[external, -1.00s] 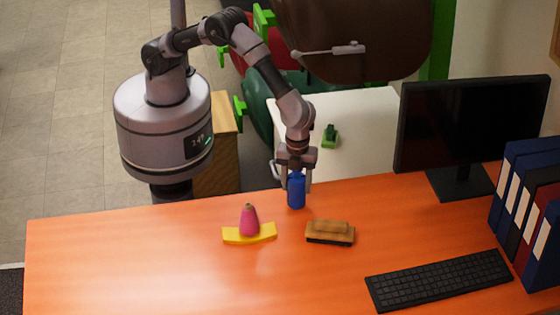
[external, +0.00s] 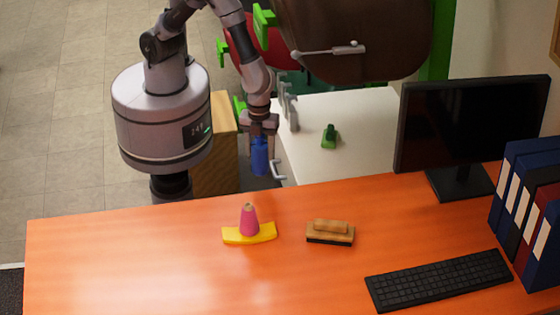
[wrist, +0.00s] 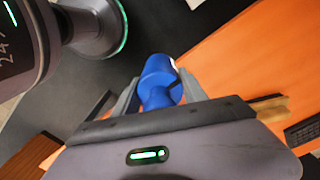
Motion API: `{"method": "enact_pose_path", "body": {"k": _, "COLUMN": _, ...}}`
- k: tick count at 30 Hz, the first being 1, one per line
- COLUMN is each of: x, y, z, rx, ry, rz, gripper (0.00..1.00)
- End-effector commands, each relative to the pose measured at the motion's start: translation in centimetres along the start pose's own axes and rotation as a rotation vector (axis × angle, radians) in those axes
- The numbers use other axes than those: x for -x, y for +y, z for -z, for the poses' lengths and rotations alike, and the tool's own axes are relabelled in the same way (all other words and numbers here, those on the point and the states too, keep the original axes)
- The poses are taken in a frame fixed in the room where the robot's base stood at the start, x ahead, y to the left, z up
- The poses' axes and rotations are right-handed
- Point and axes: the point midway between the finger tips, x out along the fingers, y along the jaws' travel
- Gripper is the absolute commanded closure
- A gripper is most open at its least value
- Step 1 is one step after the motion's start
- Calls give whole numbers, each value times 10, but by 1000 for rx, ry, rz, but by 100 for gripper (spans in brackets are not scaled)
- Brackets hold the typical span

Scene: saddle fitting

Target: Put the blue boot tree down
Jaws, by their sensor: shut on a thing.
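The blue boot tree (external: 260,158) is held in my gripper (external: 260,140), off the orange desk and beyond its back edge, between my round base and the white table. In the wrist view the blue boot tree (wrist: 160,80) sits between the two fingers of my gripper (wrist: 158,92), which are shut on it. It hangs roughly upright in the external view. Its lower end is clear of the desk surface.
On the orange desk (external: 130,260) are a pink cone-shaped piece (external: 249,220) on a yellow curved block (external: 249,234), a wooden brush (external: 330,232), a keyboard (external: 440,280) and a monitor (external: 470,130). A green object (external: 330,137) stands on the white table (external: 360,115). The desk's left part is clear.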

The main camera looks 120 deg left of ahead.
Motion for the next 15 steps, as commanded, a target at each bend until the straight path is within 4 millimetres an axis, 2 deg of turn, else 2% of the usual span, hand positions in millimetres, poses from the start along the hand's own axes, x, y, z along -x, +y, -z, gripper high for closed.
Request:
{"method": "enact_pose_path", "body": {"k": 6, "x": 1, "y": -77, "z": -21, "rx": -12, "ry": 1, "rz": 2, "gripper": 98}}
{"method": "enact_pose_path", "body": {"k": 9, "x": 2, "y": -104, "z": -33, "rx": -23, "ry": 1, "rz": 2, "gripper": 98}}
{"method": "enact_pose_path", "body": {"k": 11, "x": 2, "y": -116, "z": -37, "rx": -28, "ry": 0, "rz": 2, "gripper": 98}}
{"method": "enact_pose_path", "body": {"k": 15, "x": -4, "y": -152, "z": -30, "rx": -32, "ry": 1, "rz": 4, "gripper": 98}}
